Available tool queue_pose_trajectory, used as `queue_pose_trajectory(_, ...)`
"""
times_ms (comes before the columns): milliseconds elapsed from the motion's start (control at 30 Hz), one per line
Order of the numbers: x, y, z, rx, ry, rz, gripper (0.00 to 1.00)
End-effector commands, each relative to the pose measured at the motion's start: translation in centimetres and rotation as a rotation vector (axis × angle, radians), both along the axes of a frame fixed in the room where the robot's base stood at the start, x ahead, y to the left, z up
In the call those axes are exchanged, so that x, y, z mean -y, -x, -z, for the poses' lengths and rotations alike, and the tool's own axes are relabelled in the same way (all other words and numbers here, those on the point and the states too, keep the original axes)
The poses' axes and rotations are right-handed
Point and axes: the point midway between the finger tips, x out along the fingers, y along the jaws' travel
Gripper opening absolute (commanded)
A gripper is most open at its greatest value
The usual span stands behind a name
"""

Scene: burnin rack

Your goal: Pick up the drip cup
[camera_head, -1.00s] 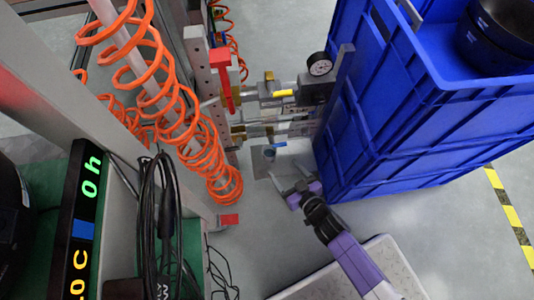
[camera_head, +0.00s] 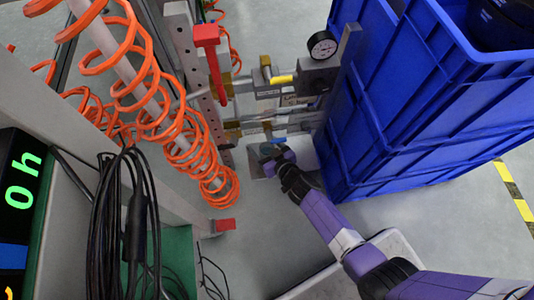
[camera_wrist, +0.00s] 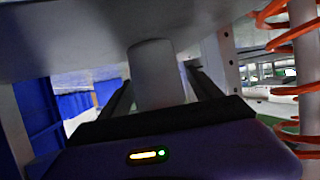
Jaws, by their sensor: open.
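In the wrist view, a plain grey cylinder (camera_wrist: 152,78), most likely the cup, stands between the two dark fingers of my gripper (camera_wrist: 160,85). The fingers are apart, one on each side of it, with a gap showing on the right. I cannot tell whether the left finger touches it. The fingertips are hidden in the head view.
A grey plate (camera_wrist: 70,35) spans the top of the wrist view, close above the fingers. Blue crates (camera_head: 400,120) stand close on the right. The rack with its gauge (camera_head: 322,45) and red lever (camera_head: 212,60) is above; orange coiled hoses (camera_head: 190,140) hang left.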

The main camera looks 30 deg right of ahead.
Motion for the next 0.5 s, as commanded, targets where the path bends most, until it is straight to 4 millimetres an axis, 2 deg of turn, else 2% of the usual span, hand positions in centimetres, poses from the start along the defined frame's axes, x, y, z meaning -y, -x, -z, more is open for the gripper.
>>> queue_pose_trajectory(267, 0.00, -0.37, 0.10, 0.000, 0.000, 0.000, 0.74)
queue_pose_trajectory(500, -0.01, -0.35, 0.10, 0.000, 0.000, 0.000, 0.28)
